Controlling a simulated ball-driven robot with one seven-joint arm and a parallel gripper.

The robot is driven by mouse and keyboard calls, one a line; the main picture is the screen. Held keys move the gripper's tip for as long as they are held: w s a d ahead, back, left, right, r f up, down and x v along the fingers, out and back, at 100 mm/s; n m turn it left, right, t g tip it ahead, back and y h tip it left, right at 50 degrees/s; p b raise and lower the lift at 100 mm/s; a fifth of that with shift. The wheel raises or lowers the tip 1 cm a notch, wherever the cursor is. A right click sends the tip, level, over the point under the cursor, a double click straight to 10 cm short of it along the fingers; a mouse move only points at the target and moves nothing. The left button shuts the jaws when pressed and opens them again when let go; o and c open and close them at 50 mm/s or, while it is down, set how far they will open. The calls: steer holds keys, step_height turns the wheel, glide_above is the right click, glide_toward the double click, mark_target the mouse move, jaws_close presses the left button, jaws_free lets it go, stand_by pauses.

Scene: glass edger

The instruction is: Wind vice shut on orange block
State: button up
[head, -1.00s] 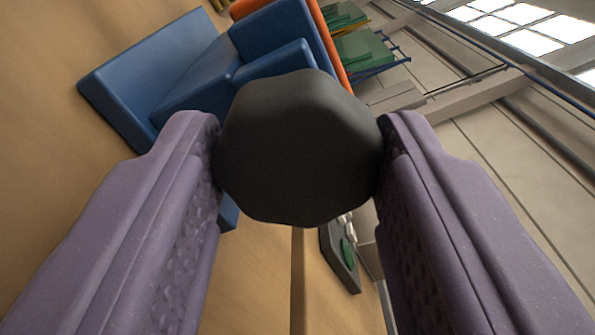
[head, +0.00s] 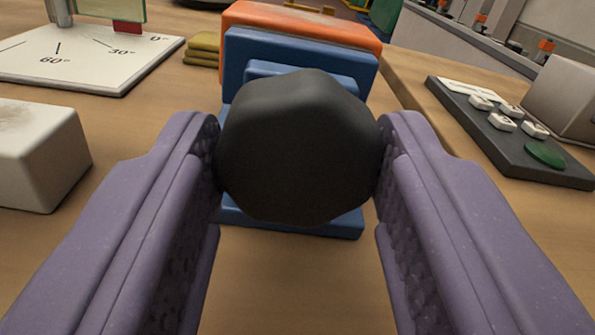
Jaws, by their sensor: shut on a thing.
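My gripper (head: 298,150) has its two purple fingers shut on a dark, faceted knob (head: 298,148) in the middle of the head view. The blue vice (head: 300,52) stands just behind the knob on the wooden bench, and its base shows below the knob. The orange block (head: 300,22) shows along the far side of the blue jaw, close against it. The knob hides the middle of the vice and its screw. The far side of the block, and whether a second jaw touches it, cannot be told.
A white block (head: 40,155) sits at the left. Behind it lies a white angle board (head: 85,60) marked with degrees. Small yellow pads (head: 203,48) lie left of the vice. A dark control panel (head: 510,135) with white keys and a green button lies at the right.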

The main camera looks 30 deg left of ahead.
steer(key=shift+f+m, duration=0.1)
steer(key=shift+m, duration=1.5)
steer(key=o, duration=1.1)
steer(key=shift+c, duration=0.2)
steer(key=v, duration=0.8)
steer(key=shift+w, duration=0.1)
